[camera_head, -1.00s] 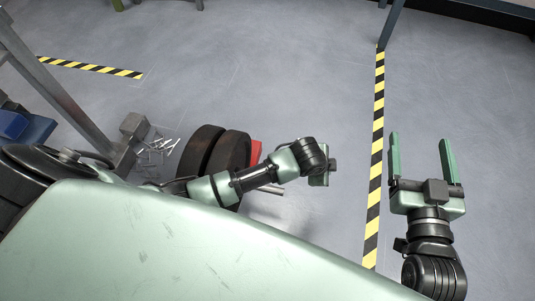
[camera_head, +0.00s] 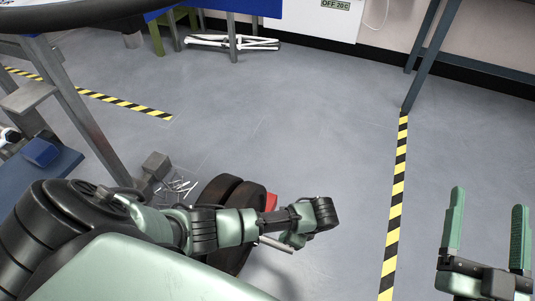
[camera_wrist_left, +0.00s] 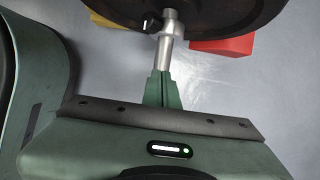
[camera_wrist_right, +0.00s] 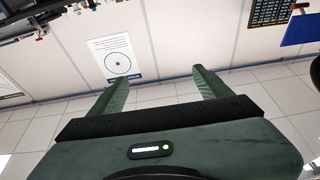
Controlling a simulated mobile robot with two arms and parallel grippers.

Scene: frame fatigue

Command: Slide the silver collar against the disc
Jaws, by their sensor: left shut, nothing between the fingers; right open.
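The dark round disc (camera_wrist_left: 205,12) fills the top of the left wrist view; dark discs (camera_head: 220,190) stand on edge in the head view, partly behind my left arm. A silver bar (camera_wrist_left: 163,58) sticks out from the disc towards my left gripper. The silver collar (camera_wrist_left: 172,22) is a wider ring around the bar, close to the disc's face; I cannot tell whether they touch. A small black part sits beside it. My left gripper (camera_wrist_left: 161,78) is shut and empty, its fingertips at the bar's near end. My right gripper (camera_head: 487,200) is open and empty, raised far from the disc.
A red block (camera_wrist_left: 222,46) and a yellow block (camera_wrist_left: 108,22) lie by the disc. Loose metal pieces (camera_head: 178,187) lie on the floor beside a metal stand (camera_head: 85,110). Open floor spreads beyond, with yellow-black tape (camera_head: 394,210) on it.

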